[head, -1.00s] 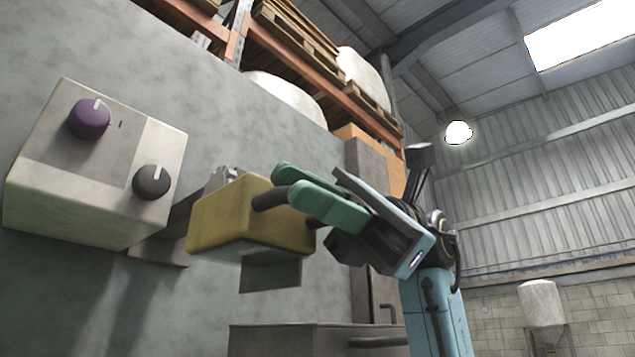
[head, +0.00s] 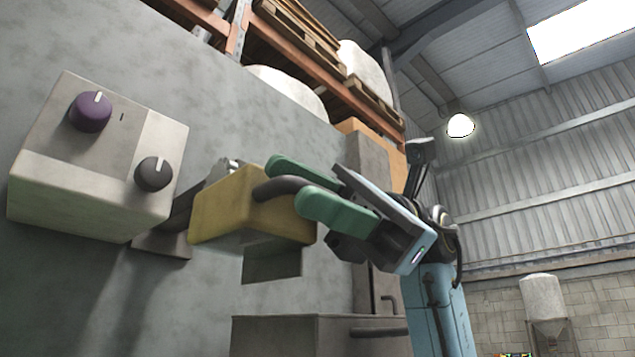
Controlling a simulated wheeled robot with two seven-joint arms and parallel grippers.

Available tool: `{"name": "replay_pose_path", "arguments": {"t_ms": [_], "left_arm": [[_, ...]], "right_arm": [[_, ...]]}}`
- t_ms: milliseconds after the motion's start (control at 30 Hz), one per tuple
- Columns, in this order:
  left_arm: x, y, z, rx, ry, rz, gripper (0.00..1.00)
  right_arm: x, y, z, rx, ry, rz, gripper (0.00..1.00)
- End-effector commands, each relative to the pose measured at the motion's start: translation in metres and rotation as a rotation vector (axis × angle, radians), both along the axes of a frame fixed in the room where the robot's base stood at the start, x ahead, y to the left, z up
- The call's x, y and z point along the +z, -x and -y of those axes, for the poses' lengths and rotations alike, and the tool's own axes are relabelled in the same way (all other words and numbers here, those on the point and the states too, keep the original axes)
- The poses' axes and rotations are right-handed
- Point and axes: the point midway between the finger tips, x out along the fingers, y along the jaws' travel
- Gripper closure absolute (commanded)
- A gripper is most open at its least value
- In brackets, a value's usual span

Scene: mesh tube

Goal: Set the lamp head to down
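The lamp head appears to be the yellow box (head: 225,215), held out from the grey wall at the middle of the head view. The fingers look apart, without a clear squeeze on the handle. The handle's far end is hidden behind the lower finger. My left gripper is out of view.
A pale control box (head: 80,195) with a purple knob (head: 90,112) and a dark knob (head: 153,174) is on the wall at left. A grey cabinet (head: 285,338) with a bar handle stands below the lamp head. Racking with pallets is above.

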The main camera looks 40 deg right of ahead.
Motion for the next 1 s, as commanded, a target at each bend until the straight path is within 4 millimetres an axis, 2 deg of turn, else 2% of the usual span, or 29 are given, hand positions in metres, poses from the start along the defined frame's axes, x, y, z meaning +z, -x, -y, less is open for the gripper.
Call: {"name": "replay_pose_path", "arguments": {"t_ms": [200,333,800,1000], "left_arm": [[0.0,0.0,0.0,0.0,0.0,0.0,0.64],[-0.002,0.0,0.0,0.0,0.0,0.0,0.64],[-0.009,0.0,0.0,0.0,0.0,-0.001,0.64],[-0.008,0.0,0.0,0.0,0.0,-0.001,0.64]], "right_arm": [[-0.003,-0.003,0.0,-0.004,0.008,-0.005,0.66],[-0.002,-0.005,0.011,-0.006,0.006,-0.006,0.66],[0.002,-0.017,0.108,-0.004,-0.001,-0.001,0.66],[0.002,-0.02,0.129,-0.002,0.001,0.0,0.66]]}}
